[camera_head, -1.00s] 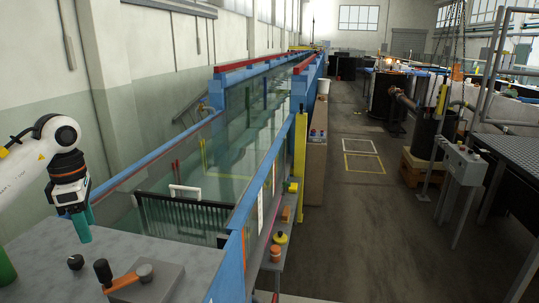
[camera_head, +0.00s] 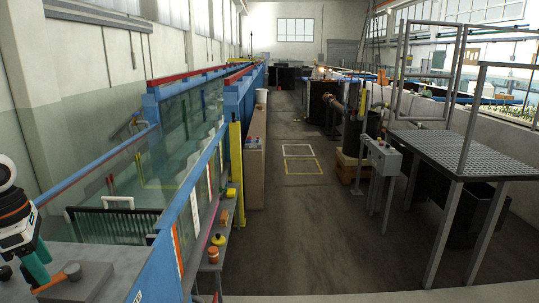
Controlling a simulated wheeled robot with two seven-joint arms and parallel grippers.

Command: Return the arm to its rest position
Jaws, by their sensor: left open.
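My left gripper (camera_head: 38,266) shows at the left edge of the picture, with teal fingers below a black and white wrist. It is open, pointing down, and I see nothing held in it. Its fingers overlap the crank's handle end in the picture; I cannot tell whether they touch it. The crank has an orange arm (camera_head: 50,284) and a grey hub (camera_head: 72,270) on a grey box (camera_head: 85,286). Most of my left arm is cut off by the picture's left edge. My right gripper is not in view.
The glass flume (camera_head: 165,160) with blue rails runs away from me on the left. A side shelf (camera_head: 214,258) holds small yellow and orange items. A grey control box (camera_head: 384,157) and a metal platform (camera_head: 465,155) stand right. The middle floor (camera_head: 310,230) is clear.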

